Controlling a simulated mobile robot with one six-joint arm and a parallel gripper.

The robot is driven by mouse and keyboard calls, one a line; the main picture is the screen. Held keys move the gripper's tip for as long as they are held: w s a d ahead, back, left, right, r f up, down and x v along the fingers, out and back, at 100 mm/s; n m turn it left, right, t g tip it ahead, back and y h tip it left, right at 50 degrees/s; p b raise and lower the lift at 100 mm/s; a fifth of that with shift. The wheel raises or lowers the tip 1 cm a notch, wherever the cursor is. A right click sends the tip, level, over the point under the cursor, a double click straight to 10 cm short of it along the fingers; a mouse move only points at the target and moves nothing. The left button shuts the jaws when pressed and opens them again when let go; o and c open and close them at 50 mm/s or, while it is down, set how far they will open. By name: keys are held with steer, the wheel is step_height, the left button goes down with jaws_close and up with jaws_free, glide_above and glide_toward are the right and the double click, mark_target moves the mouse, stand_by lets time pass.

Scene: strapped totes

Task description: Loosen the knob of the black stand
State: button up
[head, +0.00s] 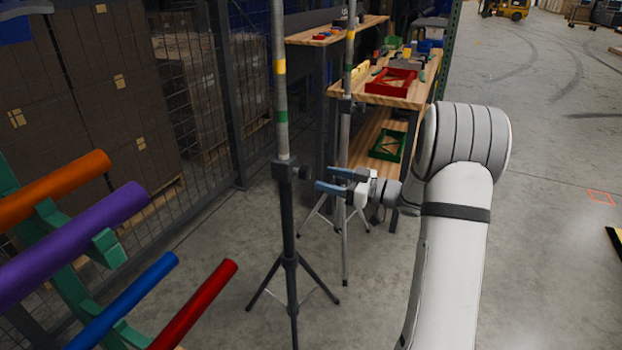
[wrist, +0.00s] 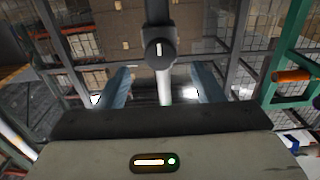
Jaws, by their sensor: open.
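The black stand (head: 287,215) stands upright on tripod legs, with a grey pole banded yellow and green rising from its collar. Its black knob (head: 304,172) sticks out to the right of the collar. In the wrist view the knob (wrist: 160,53) is round, with a white mark standing upright on its face. My gripper (head: 321,179) has two blue fingers and points left at the knob from close by. In the wrist view my gripper (wrist: 161,68) is open, one finger on each side of the knob's line, with nothing held. Whether the fingertips reach the knob is unclear.
A second, grey stand (head: 346,150) stands just behind my gripper. A wooden workbench (head: 350,88) holds a red tray (head: 391,82); a green tray (head: 388,146) lies on its lower shelf. A rack with coloured tubes (head: 95,235) is at left. Open floor lies at right.

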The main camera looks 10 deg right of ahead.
mark_target(309, 174)
steer(key=b+x, duration=0.1)
steer(key=x, duration=0.6)
steer(key=shift+w+a, duration=0.1)
steer(key=shift+a, duration=0.05)
